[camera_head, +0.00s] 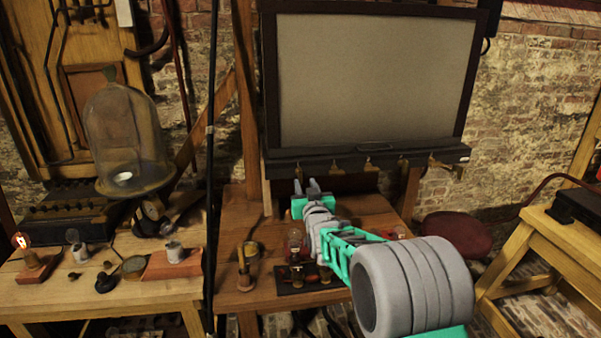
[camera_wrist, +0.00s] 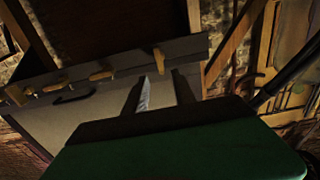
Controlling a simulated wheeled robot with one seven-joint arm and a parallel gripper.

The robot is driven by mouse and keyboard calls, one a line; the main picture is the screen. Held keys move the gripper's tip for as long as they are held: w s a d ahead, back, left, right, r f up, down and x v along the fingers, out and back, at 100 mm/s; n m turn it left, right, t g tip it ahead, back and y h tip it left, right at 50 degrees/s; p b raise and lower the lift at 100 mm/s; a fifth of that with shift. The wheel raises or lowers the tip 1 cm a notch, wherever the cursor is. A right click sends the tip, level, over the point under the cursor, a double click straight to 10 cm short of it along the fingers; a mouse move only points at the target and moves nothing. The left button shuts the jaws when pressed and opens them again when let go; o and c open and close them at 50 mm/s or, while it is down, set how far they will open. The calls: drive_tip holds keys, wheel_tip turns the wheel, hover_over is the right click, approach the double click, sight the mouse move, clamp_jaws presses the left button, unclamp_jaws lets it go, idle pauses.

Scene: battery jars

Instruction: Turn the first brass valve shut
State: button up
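Several small brass valves hang in a row along the dark ledge under the framed grey panel. The leftmost brass valve (camera_head: 299,172) is just beyond my gripper (camera_head: 306,186). In the wrist view, which looks inverted, the end valve (camera_wrist: 159,58) lies just ahead of the gap between my gripper's fingers (camera_wrist: 160,86). The fingers are apart with nothing seen between them, so my gripper is open. I see no clear contact with the valve. The other valves (camera_wrist: 101,75) run off to the left in the wrist view.
A black vertical pole (camera_head: 210,180) stands to the left. A glass bell jar (camera_head: 125,135) stands further left. The ledge (camera_head: 310,158) overhangs the table's back.

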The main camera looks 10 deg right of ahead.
sight(301, 174)
drive_tip(key=w+p, duration=0.1)
drive_tip(key=w, duration=0.6)
drive_tip(key=shift+a+p, duration=0.1)
drive_tip(key=shift+p, duration=0.3)
drive_tip(key=shift+c, duration=0.3)
clamp_jaws()
